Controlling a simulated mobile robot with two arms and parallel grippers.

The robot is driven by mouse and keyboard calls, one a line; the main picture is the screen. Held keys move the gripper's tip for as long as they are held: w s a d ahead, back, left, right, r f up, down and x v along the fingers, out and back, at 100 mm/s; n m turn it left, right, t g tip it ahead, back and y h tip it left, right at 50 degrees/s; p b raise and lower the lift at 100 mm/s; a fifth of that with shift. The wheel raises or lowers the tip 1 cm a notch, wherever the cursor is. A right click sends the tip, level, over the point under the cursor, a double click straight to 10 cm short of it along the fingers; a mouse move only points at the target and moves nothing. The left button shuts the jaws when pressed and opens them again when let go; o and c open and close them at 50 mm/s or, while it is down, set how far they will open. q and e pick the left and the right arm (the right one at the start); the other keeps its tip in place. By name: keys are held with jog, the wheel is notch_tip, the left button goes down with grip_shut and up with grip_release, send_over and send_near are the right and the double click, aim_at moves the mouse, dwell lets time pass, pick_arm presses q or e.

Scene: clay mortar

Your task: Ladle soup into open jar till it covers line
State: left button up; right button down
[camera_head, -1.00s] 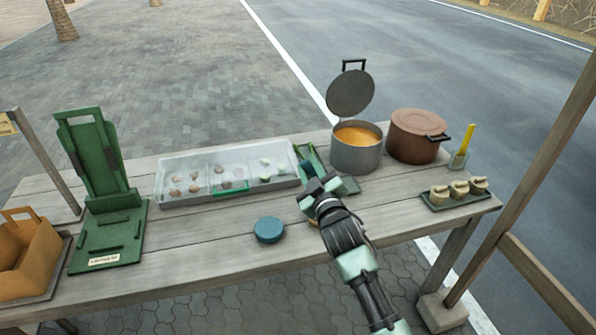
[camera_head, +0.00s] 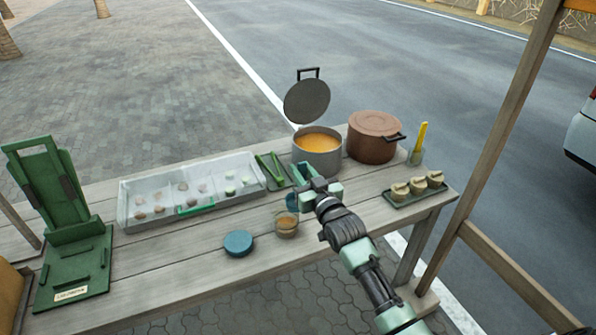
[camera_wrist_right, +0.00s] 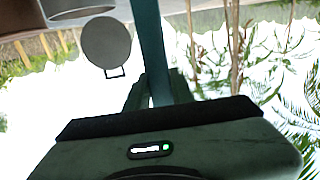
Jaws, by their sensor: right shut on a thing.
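The open grey pot (camera_head: 317,158) holds orange soup (camera_head: 316,143). Its lid (camera_head: 307,101) stands tilted up behind it. A small clear jar (camera_head: 287,226) without a lid stands on the table in front of the pot, with a brownish tint low inside; its line cannot be made out. My right gripper (camera_head: 318,188) is shut on a teal ladle (camera_head: 292,201), right of and above the jar. The ladle's teal end is just over the jar's rim; its contents are hidden. The teal handle (camera_wrist_right: 150,45) also shows in the right wrist view. My left gripper is out of view.
A blue round lid (camera_head: 238,243) lies left of the jar. A clear tray (camera_head: 125,210) with small round items is at left, beside a green stand (camera_head: 70,265). A closed brown pot (camera_head: 374,140), a yellow-handled tool (camera_head: 421,136) and a tray of small jars (camera_head: 400,200) are right.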

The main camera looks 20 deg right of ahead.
aim_at(302, 162)
jog(key=shift+r, duration=0.1)
notch_tip(302, 162, up, 5)
jog(key=p, duration=0.5)
dwell(1.2)
dwell(0.4)
